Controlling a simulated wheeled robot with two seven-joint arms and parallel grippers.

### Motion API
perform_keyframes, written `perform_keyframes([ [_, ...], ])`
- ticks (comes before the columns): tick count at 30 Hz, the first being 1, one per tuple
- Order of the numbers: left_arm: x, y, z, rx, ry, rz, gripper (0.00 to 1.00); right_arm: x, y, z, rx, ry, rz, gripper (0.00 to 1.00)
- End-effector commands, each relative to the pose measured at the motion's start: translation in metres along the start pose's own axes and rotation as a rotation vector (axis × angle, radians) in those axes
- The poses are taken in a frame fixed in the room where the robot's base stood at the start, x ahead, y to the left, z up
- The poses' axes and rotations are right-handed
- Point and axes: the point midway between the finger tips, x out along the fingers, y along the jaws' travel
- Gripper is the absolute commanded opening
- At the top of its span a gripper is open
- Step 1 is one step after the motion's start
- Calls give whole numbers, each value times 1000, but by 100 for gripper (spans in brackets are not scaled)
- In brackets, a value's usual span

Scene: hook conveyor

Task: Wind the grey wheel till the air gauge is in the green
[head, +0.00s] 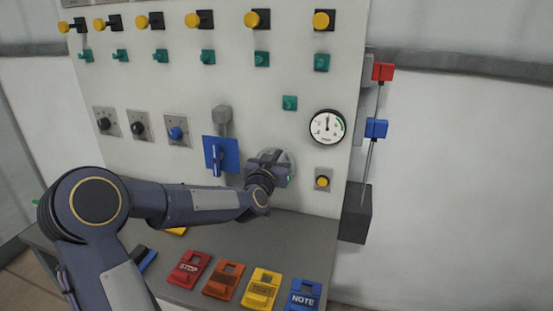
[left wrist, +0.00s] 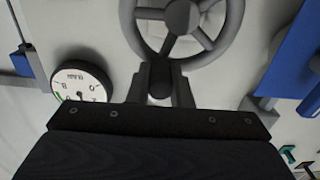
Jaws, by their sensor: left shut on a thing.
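The grey wheel (head: 291,161) is on the panel face, mostly hidden behind my left gripper (head: 268,160) in the head view. In the left wrist view the wheel (left wrist: 182,15) shows its hub, spokes and part of its rim. My left gripper (left wrist: 160,82) is shut at the wheel's rim, with a dark piece between its fingers. The round white air gauge (head: 327,127) is up and right of the wheel. Its needle points about straight up, and the green band is on the right side of the dial. The gauge (left wrist: 82,82) appears turned over in the wrist view.
A blue plate with a lever (head: 221,155) is just left of the wheel. A yellow button (head: 322,181) is to its right. Coloured tags, such as the red STOP (head: 188,268) and blue NOTE (head: 304,296), lie on the shelf below.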

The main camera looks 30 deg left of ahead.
Motion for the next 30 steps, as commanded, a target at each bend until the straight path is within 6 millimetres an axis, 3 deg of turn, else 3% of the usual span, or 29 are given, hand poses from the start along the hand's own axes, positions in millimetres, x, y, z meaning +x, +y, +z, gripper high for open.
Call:
perform_keyframes([
  [11,0,-10,2,-161,4,-2,0,25,12,13,0,0,0,36],
  [30,0,-43,11,-758,4,1,0,110,50,56,0,0,0,36],
])
